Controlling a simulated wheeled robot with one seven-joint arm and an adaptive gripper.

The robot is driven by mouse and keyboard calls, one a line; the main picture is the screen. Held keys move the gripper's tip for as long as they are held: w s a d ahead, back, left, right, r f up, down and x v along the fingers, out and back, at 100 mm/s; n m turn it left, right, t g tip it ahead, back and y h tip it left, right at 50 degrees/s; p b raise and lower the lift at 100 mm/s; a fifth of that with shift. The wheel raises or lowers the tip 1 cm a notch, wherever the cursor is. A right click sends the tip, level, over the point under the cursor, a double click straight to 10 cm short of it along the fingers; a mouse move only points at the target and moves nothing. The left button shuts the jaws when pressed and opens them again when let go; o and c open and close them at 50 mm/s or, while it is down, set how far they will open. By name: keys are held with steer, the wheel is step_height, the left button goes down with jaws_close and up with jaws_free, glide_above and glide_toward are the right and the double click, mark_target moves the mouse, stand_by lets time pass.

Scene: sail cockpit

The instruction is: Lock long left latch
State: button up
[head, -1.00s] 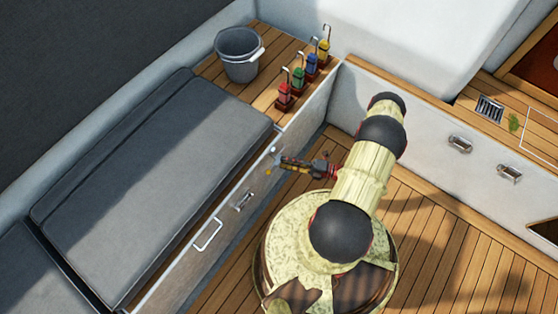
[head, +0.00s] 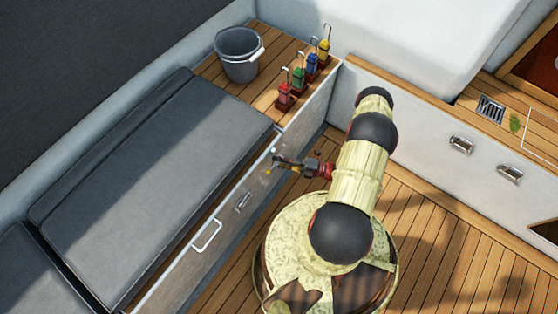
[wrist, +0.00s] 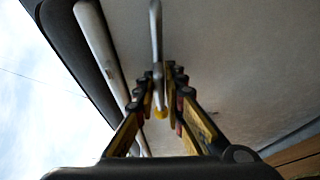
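A slim grey metal rod with a yellow tip, which looks like the long left latch (wrist: 156,40), shows in the wrist view. It lies in the gap between the fingers of my gripper (wrist: 162,100). The fingers stand apart on either side of it; I cannot tell whether either touches. In the head view, my gripper (head: 277,161) is at the side panel of the left bench, by a small yellow tip (head: 268,171). The rest of the latch is too small there to make out.
Further along the panel are a metal latch (head: 243,202) and a white rectangular handle (head: 207,235). A grey bucket (head: 237,65) and several coloured hooked blocks (head: 311,66) stand on the bench top. The grey cushion (head: 150,180) lies above. Wooden deck surrounds my base.

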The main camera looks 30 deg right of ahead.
jaws_close()
stand_by(0.3)
